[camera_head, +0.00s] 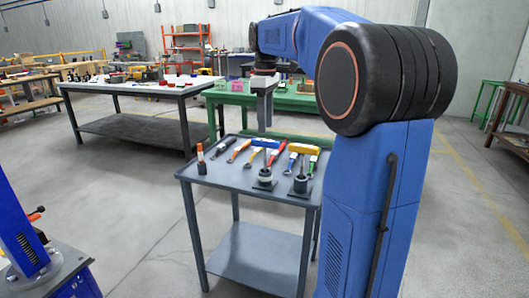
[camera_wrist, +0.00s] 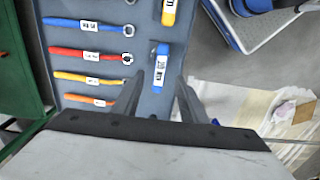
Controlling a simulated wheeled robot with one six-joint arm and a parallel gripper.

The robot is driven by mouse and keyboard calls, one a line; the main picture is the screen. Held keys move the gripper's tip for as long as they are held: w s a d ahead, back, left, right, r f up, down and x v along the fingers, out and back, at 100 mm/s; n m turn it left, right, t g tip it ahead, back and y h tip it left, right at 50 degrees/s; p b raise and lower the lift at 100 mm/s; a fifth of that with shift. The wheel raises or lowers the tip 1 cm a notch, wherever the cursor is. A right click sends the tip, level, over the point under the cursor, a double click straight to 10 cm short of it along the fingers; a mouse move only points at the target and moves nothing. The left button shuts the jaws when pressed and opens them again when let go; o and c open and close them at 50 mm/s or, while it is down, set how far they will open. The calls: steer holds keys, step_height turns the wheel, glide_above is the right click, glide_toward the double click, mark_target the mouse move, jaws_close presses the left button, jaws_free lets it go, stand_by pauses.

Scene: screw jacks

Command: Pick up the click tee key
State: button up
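Two tee-handled keys with labelled grips stand or lie on the grey table, one blue (camera_head: 266,142) and one yellow-orange (camera_head: 303,148). I cannot read their labels, so I cannot tell which is the click tee key. My gripper (camera_head: 264,128) points down over the table near the blue one. In the wrist view my gripper (camera_wrist: 160,78) is open, its two fingers apart. The blue handle (camera_wrist: 161,52) lies lengthwise in line with the gap between them. The yellow-orange handle (camera_wrist: 169,10) shows farther up. Whether either finger touches the blue handle is unclear.
Wrenches with blue (camera_wrist: 85,25), red (camera_wrist: 88,55), yellow (camera_wrist: 88,79) and orange (camera_wrist: 90,99) handles lie to the left. Two small screw jacks (camera_head: 265,178) (camera_head: 300,184) stand at the table's front. An orange-capped bottle (camera_head: 201,160) stands at the left corner.

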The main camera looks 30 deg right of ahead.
mark_target(265, 145)
step_height(265, 145, down, 11)
steer(key=shift+f, duration=0.15)
jaws_close()
stand_by(0.5)
